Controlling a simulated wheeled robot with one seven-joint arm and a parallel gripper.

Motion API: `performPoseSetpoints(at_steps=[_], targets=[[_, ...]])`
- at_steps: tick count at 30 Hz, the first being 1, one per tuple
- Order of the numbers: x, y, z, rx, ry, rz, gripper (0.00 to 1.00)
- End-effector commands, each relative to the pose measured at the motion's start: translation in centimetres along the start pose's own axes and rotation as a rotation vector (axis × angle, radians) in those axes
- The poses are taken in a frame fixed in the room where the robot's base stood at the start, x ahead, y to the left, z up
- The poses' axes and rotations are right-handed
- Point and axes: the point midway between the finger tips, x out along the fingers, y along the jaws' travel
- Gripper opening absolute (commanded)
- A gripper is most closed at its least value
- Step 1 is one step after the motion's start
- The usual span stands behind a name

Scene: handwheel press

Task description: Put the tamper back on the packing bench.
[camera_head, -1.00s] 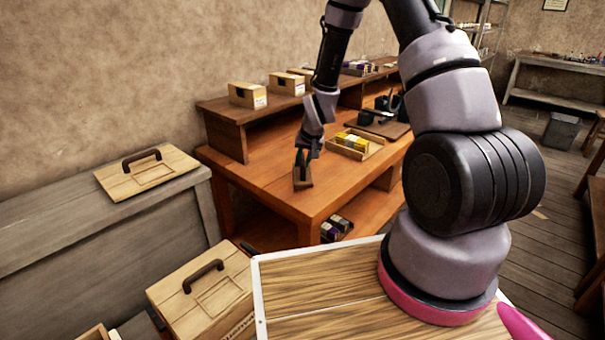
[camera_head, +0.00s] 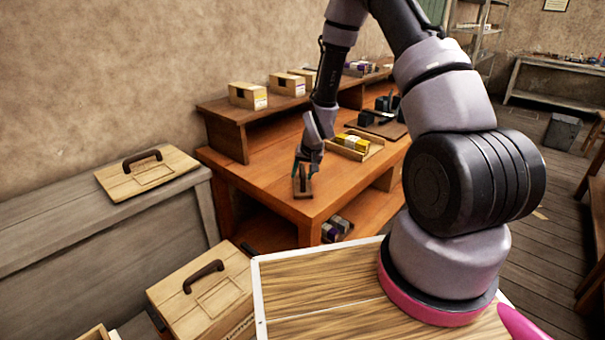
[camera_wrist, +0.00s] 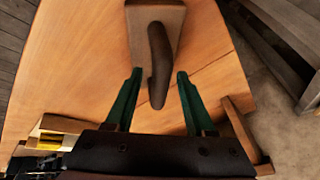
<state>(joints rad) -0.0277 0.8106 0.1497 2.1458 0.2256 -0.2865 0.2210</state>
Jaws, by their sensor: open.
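The tamper (camera_head: 302,188), a wooden block with a dark curved handle, sits on the near left corner of the orange-brown packing bench (camera_head: 262,178). In the wrist view the tamper's dark handle (camera_wrist: 158,60) points down toward my gripper (camera_wrist: 159,74). My gripper is open. Its two green fingers stand on either side of the handle's end, with a gap on both sides. In the head view my gripper (camera_head: 307,169) is just above and around the tamper; the exact contact with the bench is partly hidden.
A tray of yellow packets (camera_head: 352,143) and a dark board (camera_head: 380,126) with black items lie farther back on the bench. Cardboard boxes (camera_head: 248,95) stand on the raised shelf. A grey counter (camera_head: 95,220) with a handled lid (camera_head: 147,172) is at left.

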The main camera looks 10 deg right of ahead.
Motion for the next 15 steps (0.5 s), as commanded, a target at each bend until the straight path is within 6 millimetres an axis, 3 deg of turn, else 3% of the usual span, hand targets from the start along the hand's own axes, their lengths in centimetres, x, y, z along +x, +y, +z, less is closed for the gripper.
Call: performPoseSetpoints(at_steps=[7, 15], targets=[[-1.7, -0.1, -0.2, 0.0, 0.002, 0.0, 0.55], [-7.4, -0.1, -0.2, 0.0, 0.004, -0.001, 0.55]])
